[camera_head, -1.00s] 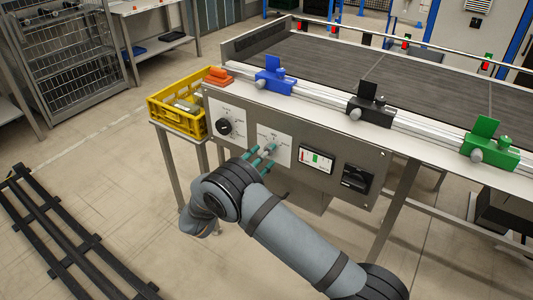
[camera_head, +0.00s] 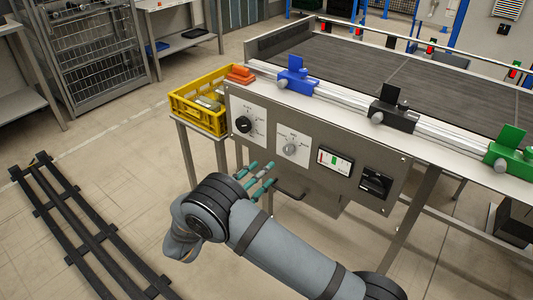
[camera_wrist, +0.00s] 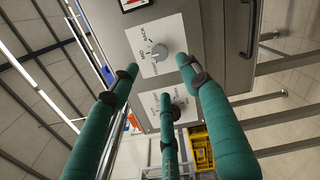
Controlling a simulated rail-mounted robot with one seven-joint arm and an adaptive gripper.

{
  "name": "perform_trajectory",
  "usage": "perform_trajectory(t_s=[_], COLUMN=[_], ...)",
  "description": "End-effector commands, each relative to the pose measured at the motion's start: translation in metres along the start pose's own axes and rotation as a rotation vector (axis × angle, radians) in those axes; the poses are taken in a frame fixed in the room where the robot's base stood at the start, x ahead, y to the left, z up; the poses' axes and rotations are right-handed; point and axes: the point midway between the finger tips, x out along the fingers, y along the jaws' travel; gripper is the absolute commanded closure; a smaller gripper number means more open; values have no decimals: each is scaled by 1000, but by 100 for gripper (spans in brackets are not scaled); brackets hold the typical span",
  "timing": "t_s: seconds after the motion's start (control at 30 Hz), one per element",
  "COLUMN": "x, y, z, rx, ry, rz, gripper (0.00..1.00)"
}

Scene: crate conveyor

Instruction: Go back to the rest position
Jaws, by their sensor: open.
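My gripper (camera_head: 258,176) has green fingers and shows in front of the lower part of the grey control panel (camera_head: 312,180). Its fingers are spread open with nothing between them. In the wrist view the gripper (camera_wrist: 160,82) points toward the panel, and a gap appears between its fingertips and the grey selector knob (camera_wrist: 158,52). In the head view this knob (camera_head: 289,149) sits on a white label plate, up and to the right of the fingers. A black knob (camera_head: 243,124) is on the plate to its left.
A yellow crate (camera_head: 178,98) stands on a stand left of the panel. Blue (camera_head: 296,80), black (camera_head: 391,115) and green (camera_head: 512,155) clamps sit along the conveyor (camera_head: 365,62) rail. A black floor rail (camera_head: 88,232) runs at the left, with bare floor between.

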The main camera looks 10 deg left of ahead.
Motion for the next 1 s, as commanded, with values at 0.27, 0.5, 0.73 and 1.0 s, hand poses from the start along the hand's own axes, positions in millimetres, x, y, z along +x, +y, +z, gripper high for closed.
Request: perform_trajectory(t_s=[0.27,0.5,0.73,1.0], x=[35,82,114,120], y=[-1,-1,0,0], z=[1,1,1,0], rx=[0,1,1,-36], ry=[-5,-4,-2,0], rz=[-2,-2,-1,0], gripper=[53,53,53,53])
